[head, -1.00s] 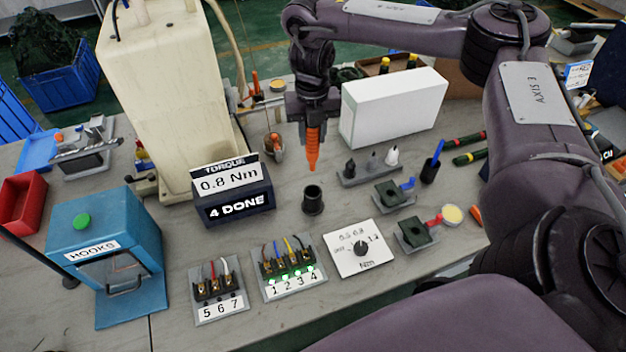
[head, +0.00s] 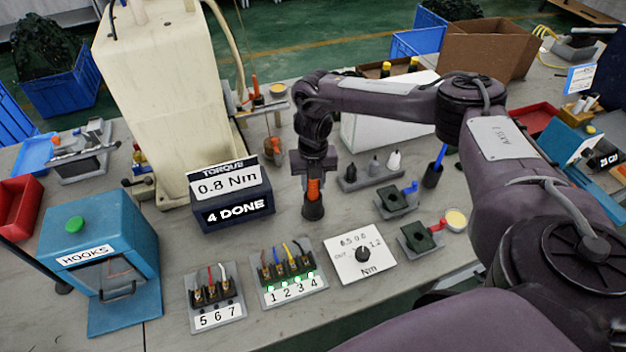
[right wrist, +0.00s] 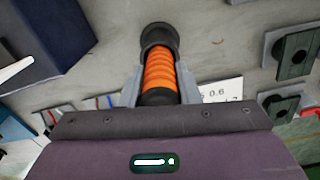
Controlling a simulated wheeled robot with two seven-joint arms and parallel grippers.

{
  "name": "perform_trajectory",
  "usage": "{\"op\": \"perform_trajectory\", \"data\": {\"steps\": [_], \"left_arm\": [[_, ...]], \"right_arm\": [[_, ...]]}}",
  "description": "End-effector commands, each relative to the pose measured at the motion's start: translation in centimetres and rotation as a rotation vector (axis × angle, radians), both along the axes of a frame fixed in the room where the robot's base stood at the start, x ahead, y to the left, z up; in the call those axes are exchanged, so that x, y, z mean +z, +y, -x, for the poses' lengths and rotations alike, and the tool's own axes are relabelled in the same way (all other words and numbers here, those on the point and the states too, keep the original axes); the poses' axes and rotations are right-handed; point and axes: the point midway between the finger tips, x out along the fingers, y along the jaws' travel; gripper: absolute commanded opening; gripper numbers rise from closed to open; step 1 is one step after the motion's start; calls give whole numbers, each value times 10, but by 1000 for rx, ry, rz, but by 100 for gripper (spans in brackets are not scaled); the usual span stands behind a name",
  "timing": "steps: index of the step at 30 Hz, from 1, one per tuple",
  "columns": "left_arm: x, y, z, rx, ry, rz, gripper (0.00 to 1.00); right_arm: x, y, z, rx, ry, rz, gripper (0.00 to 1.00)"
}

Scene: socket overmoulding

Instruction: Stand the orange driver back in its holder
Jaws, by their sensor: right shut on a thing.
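The orange driver (head: 313,188) stands upright with its lower end inside the dark round holder (head: 313,211) on the table. My right gripper (head: 314,178) is shut on the driver's orange handle from above. In the right wrist view the ribbed orange handle (right wrist: 160,72) lies between the two grey fingers, and the dark holder (right wrist: 158,38) is around its far end. Whether the driver rests on the holder's bottom is hidden. My left gripper is not in view.
The torque display (head: 232,197) reads 0.8 Nm and 4 DONE, just left of the holder. Terminal blocks (head: 290,291) and a dial plate (head: 361,253) lie in front. A rack with several bits (head: 372,176) and a white box (head: 375,132) stand to the right and behind.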

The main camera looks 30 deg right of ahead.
Motion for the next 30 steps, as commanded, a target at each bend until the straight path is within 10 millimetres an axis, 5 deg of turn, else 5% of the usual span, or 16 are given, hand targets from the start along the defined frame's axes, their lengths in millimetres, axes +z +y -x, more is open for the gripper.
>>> {"op": "perform_trajectory", "data": {"steps": [8, 9, 14, 25, 30], "left_arm": [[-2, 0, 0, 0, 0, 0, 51], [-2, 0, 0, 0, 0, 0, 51], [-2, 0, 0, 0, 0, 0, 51], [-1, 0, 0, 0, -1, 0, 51], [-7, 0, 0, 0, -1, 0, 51]], "right_arm": [[-3, 0, 0, 0, 0, -1, 2], [-3, 0, 0, 0, 1, 0, 31], [-3, 0, 0, 1, 1, 0, 51], [3, 0, 0, 1, 0, -1, 51], [30, 0, -1, 1, -4, -1, 51]]}}
